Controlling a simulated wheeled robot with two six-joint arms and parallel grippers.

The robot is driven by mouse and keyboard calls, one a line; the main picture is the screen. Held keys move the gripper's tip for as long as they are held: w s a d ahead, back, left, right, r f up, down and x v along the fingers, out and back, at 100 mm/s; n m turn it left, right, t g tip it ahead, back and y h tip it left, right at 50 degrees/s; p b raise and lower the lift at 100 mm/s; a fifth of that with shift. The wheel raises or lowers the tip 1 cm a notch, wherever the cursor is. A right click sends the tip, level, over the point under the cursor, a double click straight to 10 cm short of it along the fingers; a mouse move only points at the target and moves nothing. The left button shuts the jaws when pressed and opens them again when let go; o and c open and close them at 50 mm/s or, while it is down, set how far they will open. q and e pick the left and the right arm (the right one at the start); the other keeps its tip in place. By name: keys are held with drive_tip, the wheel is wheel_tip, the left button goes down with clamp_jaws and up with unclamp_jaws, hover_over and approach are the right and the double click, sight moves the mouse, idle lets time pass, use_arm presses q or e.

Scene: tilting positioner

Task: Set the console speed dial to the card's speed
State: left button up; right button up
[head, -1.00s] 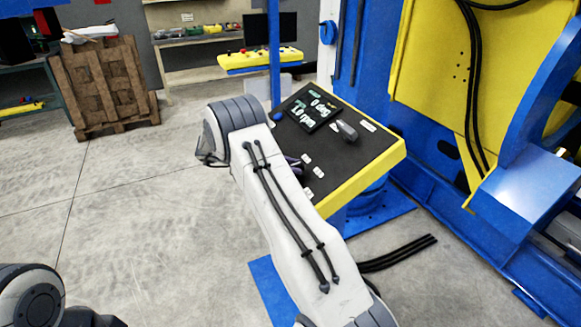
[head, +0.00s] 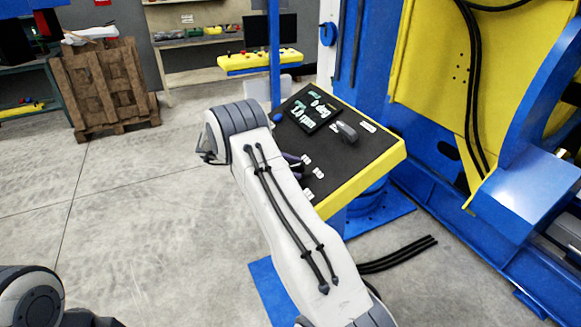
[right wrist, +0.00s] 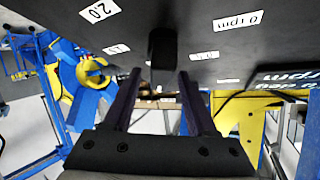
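The console (head: 370,165) has a black sloping top with a yellow edge. Its screen (head: 313,108) shows "0 deg" above an rpm line, which looks like "1.0 rpm" but is blurred. In the right wrist view the speed dial, a black knob (right wrist: 161,48), stands out from the panel. White labels surround it, including "2.0" (right wrist: 100,10) and "0 rpm" (right wrist: 238,21). My right gripper (right wrist: 160,74) is open, its fingers apart on either side of the dial's end. In the head view my right gripper (head: 293,160) is mostly hidden behind my forearm. I cannot make out the speed card.
A grey knob (head: 347,132) and a blue button (head: 278,116) are also on the console top. The large blue and yellow positioner (head: 450,90) stands at the right. A yellow control box (head: 262,60) is behind.

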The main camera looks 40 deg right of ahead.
drive_tip(key=shift+w+a+r, duration=0.1)
drive_tip(key=shift+w+a, duration=0.15)
drive_tip(key=shift+a, duration=0.05)
drive_tip(key=b+v, duration=0.2)
drive_tip(key=v, duration=0.7)
drive_tip(key=shift+a, duration=0.25)
drive_tip(key=shift+w+r, duration=0.2)
